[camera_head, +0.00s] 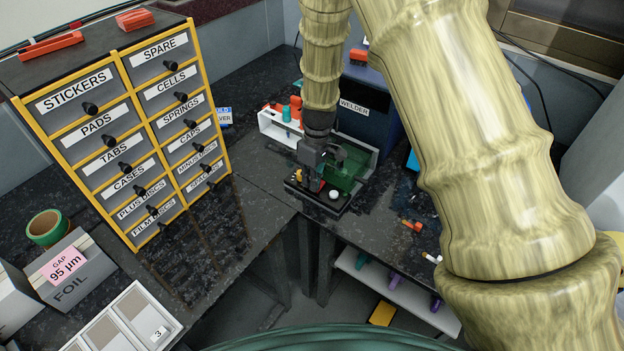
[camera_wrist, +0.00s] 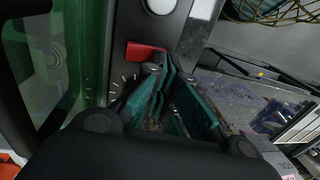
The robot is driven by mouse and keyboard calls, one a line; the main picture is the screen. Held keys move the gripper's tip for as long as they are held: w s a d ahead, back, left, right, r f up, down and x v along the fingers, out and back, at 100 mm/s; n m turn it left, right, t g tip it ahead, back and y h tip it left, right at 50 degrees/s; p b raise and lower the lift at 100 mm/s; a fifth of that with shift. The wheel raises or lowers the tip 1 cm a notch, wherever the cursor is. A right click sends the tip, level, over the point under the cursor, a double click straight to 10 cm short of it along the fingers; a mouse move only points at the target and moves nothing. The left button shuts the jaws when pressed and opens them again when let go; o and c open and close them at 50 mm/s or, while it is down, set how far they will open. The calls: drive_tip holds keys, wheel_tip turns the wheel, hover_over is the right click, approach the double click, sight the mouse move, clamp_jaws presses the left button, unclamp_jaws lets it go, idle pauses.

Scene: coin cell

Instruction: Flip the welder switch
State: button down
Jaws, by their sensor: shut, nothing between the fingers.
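The welder (camera_head: 377,112) is a dark blue box with a white WELDER label, behind my arm in the head view. In front of it stands a black base (camera_head: 330,205) with a clear green guard (camera_head: 348,168) and a white round knob (camera_head: 334,195). In the wrist view, a red lever (camera_wrist: 144,51) sits beside printed tick marks, near the white knob (camera_wrist: 161,5) and the green guard (camera_wrist: 97,45). My gripper (camera_wrist: 176,75) is shut and empty, its teal-padded fingers close beside the red lever. In the head view my gripper (camera_head: 314,182) is over the base; whether it touches the lever is unclear.
A labelled drawer cabinet (camera_head: 122,122) stands at the left. A white holder (camera_head: 277,128) with orange and teal items is left of the welder. A foil box (camera_head: 75,270), green tape roll (camera_head: 47,228) and white tray (camera_head: 130,322) are at lower left. Small orange parts (camera_head: 412,225) lie right.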

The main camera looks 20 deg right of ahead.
drive_tip(key=shift+w+d+r, duration=0.1)
drive_tip(key=shift+w+d, duration=0.1)
drive_tip(key=shift+w+d+r+p, duration=0.15)
drive_tip(key=shift+w+d+p, duration=0.2)
drive_tip(key=shift+d, duration=0.1)
idle(0.3)
wheel_tip(320, 180, up, 5)
drive_tip(key=p, duration=0.3)
drive_tip(key=shift+b, duration=0.35)
wheel_tip(320, 180, up, 9)
drive_tip(key=b, duration=0.2)
drive_tip(key=shift+d, duration=0.1)
